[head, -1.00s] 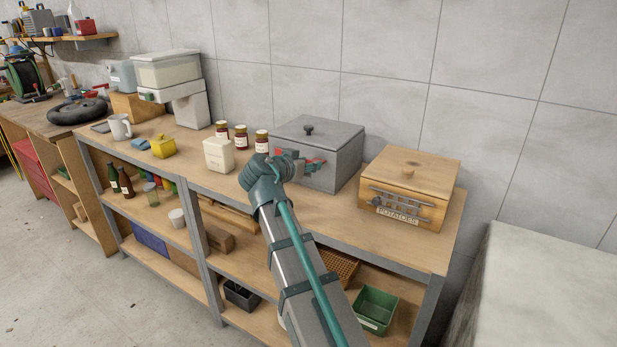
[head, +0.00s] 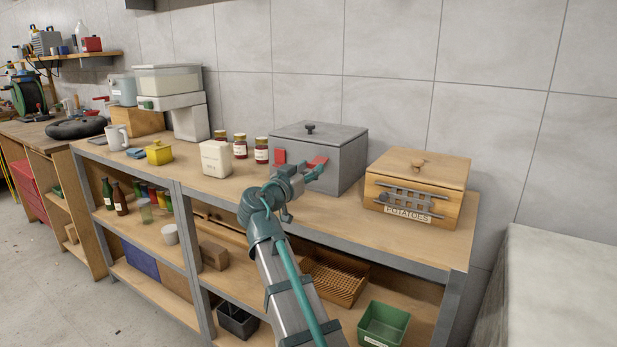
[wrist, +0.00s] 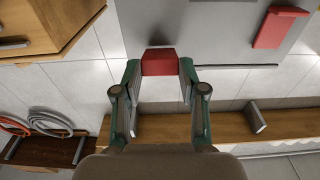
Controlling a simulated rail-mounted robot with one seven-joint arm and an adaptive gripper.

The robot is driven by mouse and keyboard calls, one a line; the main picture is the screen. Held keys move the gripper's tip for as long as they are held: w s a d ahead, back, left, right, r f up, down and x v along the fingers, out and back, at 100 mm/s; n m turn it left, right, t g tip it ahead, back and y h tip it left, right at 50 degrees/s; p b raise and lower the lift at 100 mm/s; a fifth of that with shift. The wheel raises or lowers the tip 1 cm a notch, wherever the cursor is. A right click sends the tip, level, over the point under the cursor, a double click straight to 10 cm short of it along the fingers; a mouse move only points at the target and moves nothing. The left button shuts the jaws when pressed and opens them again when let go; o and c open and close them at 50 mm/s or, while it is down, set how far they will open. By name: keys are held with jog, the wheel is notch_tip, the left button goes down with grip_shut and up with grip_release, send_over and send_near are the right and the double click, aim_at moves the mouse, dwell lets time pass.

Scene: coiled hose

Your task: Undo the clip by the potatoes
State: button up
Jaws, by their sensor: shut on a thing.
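The grey lidded box (head: 350,165) stands on the bench top, with two red clips on its front. The wooden potatoes box (head: 452,205) stands to its right, its label below a dark grille. The red clip nearer the potatoes (head: 318,161) is at my gripper (head: 312,174). In the wrist view my gripper (wrist: 160,75) is shut on this clip (wrist: 160,62), one finger on each side. The other red clip (head: 280,157) is apart from my gripper; it also shows in the wrist view (wrist: 278,27). My fingers partly hide the held clip in the head view.
Dark red jars (head: 261,150) and a cream container (head: 216,158) stand left of the grey box. A yellow pot (head: 159,152) is further left. Bench top in front of the boxes is clear. A wicker basket (head: 335,279) and green bin (head: 383,324) sit below.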

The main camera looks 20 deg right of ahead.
dwell(0.4)
jog(key=o, duration=1.2)
jog(key=shift+c, duration=0.2)
jog(key=v, duration=1.2)
